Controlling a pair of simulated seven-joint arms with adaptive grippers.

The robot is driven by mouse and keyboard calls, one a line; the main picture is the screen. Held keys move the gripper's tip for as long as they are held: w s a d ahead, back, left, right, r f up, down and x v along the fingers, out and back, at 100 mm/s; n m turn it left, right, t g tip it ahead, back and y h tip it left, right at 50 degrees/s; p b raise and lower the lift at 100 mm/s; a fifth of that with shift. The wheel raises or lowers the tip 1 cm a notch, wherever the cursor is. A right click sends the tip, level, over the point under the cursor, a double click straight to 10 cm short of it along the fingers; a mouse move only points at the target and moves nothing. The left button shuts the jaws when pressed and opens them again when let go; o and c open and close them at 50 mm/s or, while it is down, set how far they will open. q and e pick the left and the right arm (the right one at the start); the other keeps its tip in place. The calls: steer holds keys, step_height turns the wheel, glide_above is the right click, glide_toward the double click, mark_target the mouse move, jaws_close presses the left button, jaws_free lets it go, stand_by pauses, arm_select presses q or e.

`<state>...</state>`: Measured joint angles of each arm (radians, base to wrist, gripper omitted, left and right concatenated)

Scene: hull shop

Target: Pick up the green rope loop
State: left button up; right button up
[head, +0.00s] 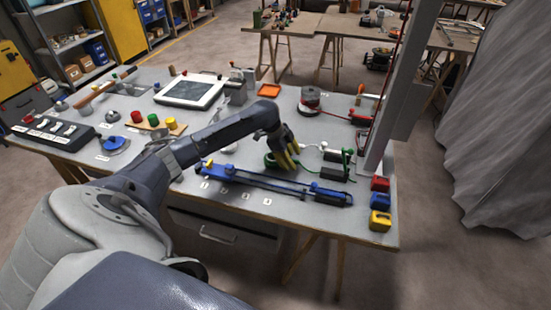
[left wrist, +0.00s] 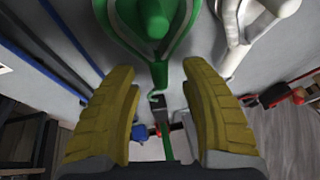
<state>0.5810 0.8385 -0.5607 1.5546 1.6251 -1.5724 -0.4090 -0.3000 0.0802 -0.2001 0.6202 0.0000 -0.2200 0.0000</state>
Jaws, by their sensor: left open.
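The green rope loop (head: 270,160) lies on the workbench just left of my left gripper's fingers in the head view. In the left wrist view the green loop (left wrist: 179,45) spreads around a rounded green piece at the top, and its green tail runs down between the fingers. My left gripper (head: 289,163) is open, with yellow fingers pointing down close to the loop. In the left wrist view its fingers (left wrist: 158,80) stand apart on either side of the green strand, with no grip on it visible. My right gripper is not in view.
A white loop (left wrist: 236,45) lies beside the green one. A long blue rail (head: 275,183) runs along the bench front. Red, blue and yellow blocks (head: 380,201) stand at the right corner, near a grey upright post (head: 388,110).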

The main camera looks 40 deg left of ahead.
arm_select(q)
steer(key=shift+o, duration=0.3)
steer(key=shift+f, duration=0.2)
jaws_close()
